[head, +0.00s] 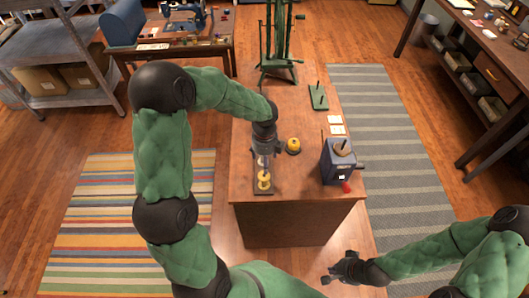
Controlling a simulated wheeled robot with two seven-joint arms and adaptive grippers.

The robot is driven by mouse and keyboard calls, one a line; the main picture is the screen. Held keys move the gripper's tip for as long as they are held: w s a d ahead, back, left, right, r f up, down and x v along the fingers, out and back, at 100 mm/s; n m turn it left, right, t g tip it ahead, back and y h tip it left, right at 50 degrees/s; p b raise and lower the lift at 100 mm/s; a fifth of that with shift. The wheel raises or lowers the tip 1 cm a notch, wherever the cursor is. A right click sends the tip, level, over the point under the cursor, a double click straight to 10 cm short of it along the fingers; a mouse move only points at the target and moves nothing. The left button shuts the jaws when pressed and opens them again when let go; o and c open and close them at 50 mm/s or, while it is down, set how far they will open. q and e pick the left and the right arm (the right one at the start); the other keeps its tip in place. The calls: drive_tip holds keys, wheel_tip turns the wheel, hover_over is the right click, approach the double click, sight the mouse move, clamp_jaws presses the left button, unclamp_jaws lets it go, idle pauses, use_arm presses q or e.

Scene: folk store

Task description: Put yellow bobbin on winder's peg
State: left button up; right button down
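A yellow bobbin (264,181) is at a narrow dark board near the table's left front edge. My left gripper (263,162) points down right above it; its fingertips are too small to tell whether they touch or hold it. Another round yellow item with a dark centre (293,146) lies on the table to the right of my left gripper. The winder (337,163) is a blue-grey box with a round wooden top, a short upright peg and a red crank knob, at the right front. My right gripper (329,274) is low in front of the table, away from everything, and looks open and empty.
The wooden table (300,192) also carries a green stand with an upright pin (318,97), pale cards (336,125) and a tall green frame (278,45) at the back. A side table holds a sewing machine (184,16). The table's front middle is clear.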

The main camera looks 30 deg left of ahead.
use_arm(q)
drive_tip(key=f+b, duration=0.5)
drive_tip(key=b, duration=0.1)
drive_tip(key=shift+a+f, duration=0.25)
drive_tip(key=shift+f, duration=0.15)
drive_tip(key=shift+f+b, duration=1.3)
drive_tip(key=shift+f, duration=1.05)
drive_tip(key=c, duration=0.8)
drive_tip(key=shift+r, duration=0.1)
